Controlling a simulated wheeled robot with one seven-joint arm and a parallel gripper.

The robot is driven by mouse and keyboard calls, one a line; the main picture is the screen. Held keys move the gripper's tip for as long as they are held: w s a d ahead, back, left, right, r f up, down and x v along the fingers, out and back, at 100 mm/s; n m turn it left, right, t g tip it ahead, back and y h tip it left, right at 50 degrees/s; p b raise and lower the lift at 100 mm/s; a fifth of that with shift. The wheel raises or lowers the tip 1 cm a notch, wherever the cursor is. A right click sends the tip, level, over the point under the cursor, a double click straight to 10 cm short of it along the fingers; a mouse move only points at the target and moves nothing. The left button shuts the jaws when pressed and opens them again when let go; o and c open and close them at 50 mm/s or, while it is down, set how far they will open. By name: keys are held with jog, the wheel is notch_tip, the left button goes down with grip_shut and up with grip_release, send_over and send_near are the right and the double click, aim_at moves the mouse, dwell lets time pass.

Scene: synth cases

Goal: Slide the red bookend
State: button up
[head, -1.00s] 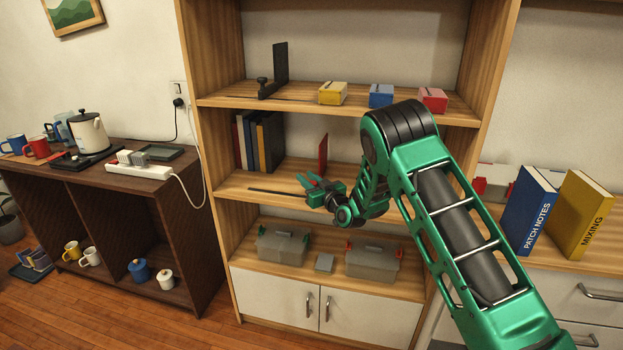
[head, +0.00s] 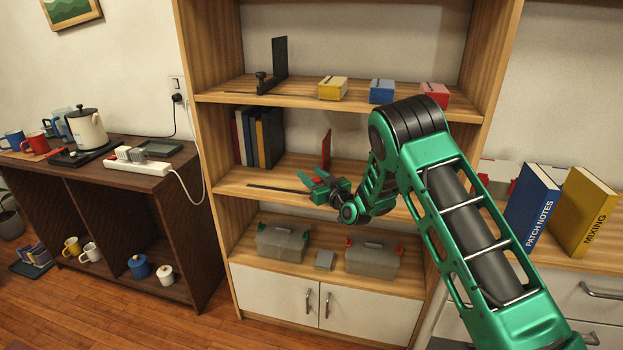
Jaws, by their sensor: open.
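The red bookend (head: 326,149) is a thin upright plate on the middle shelf (head: 226,184), to the right of a row of books, with a gap between. My gripper (head: 316,186) is over the front part of the same shelf, in front of the bookend and just below it in the picture. Its green fingers are apart with nothing seen between them. The bookend's lower part is hidden behind the gripper. I cannot tell whether they touch.
Dark books (head: 262,138) stand at the shelf's left. A thin dark strip (head: 275,188) runs along the shelf front. Above are a black bookend (head: 280,62) and small yellow, blue and red boxes. Grey bins (head: 283,242) sit below. My arm covers the shelf's right part.

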jog(key=shift+v, duration=5.25)
jog(key=shift+d+r, duration=0.15)
jog(key=shift+r, duration=0.15)
jog(key=shift+n+g, duration=0.4)
jog(key=shift+g, duration=0.5)
jog(key=d+r, duration=0.1)
jog(key=s+r, duration=0.1)
jog(key=d+r, duration=0.1)
jog(key=shift+s+d, duration=0.3)
jog(key=shift+d, duration=0.05)
jog(key=s+d+r+m+g+h, duration=0.2)
jog(key=s+d+g+h, duration=0.15)
jog(key=s+d, duration=0.75)
jog(key=s+d+r+m+g+h, duration=0.2)
jog(key=s+d+g+h, duration=0.15)
jog(key=s+d, duration=0.8)
jog(key=s+d+m+g, duration=0.2)
jog(key=s+d+m, duration=0.1)
jog(key=s, duration=0.7)
jog(key=s+d+r+m+g+h, duration=0.1)
jog(key=s+d+m+g, duration=0.1)
jog(key=s, duration=0.8)
jog(key=s+d+m+g, duration=0.3)
jog(key=s+m, duration=0.1)
jog(key=s, duration=0.7)
jog(key=shift+d+r+h, duration=0.35)
jog(key=shift+r+h, duration=0.05)
